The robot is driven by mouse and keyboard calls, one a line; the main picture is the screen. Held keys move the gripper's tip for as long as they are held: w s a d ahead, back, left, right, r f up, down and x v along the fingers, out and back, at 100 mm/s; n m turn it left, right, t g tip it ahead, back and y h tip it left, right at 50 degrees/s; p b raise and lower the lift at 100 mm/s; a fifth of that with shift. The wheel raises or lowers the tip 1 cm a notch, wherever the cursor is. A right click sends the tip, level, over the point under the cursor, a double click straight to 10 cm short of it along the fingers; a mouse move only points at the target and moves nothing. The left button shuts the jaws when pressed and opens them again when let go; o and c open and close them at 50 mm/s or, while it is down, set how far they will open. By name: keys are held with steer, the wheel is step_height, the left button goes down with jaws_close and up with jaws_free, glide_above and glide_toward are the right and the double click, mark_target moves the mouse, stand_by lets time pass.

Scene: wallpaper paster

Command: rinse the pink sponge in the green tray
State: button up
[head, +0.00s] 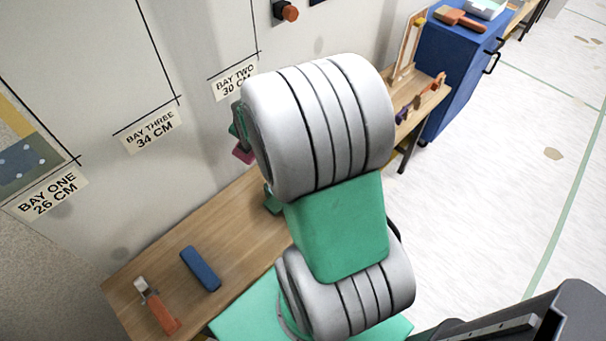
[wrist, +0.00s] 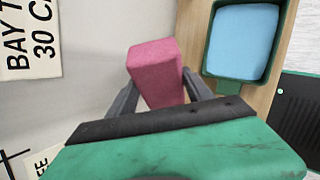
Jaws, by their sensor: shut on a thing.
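The pink sponge (wrist: 158,62) is a block held between the two grey fingers of my gripper (wrist: 160,84) in the wrist view. In the head view a small part of the sponge (head: 243,156) shows beside my arm, near the wall. The green tray (wrist: 210,72), holding light blue water, is to the right of the sponge in the wrist view, on the wooden bench. The sponge is beside the tray in that picture, not over the water. In the head view my arm hides most of the tray area.
A blue block (head: 200,268) and an orange-handled tool (head: 157,306) lie on the near end of the wooden bench (head: 232,218). The wall with bay labels (head: 151,138) runs close along it. A blue cabinet (head: 455,62) stands at the far end. Floor is open at right.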

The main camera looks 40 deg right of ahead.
steer(key=s+d+f+m+y+b, duration=0.5)
steer(key=s+d+f+b, duration=0.3)
steer(key=s+d+f, duration=0.15)
step_height(320, 180, down, 7)
steer(key=b, duration=0.4)
steer(key=shift+s+d+b, duration=0.3)
steer(key=shift+s, duration=0.15)
steer(key=shift+f, duration=1.25)
steer(key=shift+f, duration=0.15)
